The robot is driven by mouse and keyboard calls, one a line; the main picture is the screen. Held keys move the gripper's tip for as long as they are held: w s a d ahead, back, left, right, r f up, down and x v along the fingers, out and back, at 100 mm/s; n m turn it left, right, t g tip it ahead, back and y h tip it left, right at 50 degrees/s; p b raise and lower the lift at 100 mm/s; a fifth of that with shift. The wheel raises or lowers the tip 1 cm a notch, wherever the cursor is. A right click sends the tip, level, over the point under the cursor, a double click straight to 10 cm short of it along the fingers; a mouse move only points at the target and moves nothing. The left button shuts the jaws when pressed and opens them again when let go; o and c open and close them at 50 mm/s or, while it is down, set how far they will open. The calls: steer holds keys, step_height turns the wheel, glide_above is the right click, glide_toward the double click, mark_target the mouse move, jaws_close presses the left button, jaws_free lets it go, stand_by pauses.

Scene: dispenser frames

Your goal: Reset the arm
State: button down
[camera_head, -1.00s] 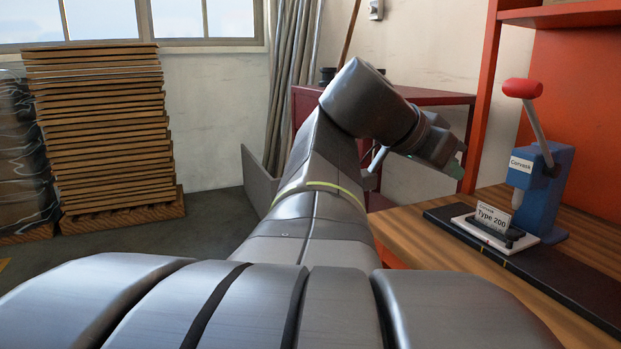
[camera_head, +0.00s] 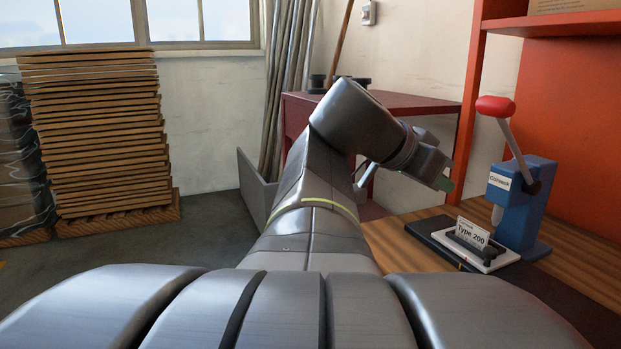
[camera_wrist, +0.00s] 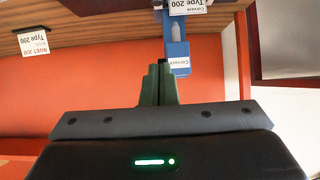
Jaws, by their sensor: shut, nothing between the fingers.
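My arm (camera_head: 316,225) reaches forward in the head view and bends to the right at its elbow. My gripper (camera_wrist: 160,82) shows in the wrist view as two green fingers pressed together, shut with nothing between them. I see no contact between the gripper and the press or bench. The wrist view is upside down, and the press (camera_wrist: 178,52) lies beyond the fingertips there.
A Type 200 card (camera_head: 472,233) stands in a holder on a black strip of the wooden bench (camera_head: 393,238). A red cabinet (camera_head: 410,101) stands behind my arm. An orange shelf frame (camera_head: 590,120) rises at right. Stacked boards (camera_head: 95,130) stand left, with clear floor (camera_head: 165,240) before them.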

steer(key=w+d+r+g+y+p, duration=0.1)
steer(key=d+r+y+p, duration=0.2)
steer(key=r+p, duration=0.6)
steer(key=p, duration=0.5)
steer(key=shift+w+d+r+p, duration=0.15)
steer(key=shift+w+r+p, duration=0.05)
steer(key=shift+p, duration=0.1)
stand_by(0.5)
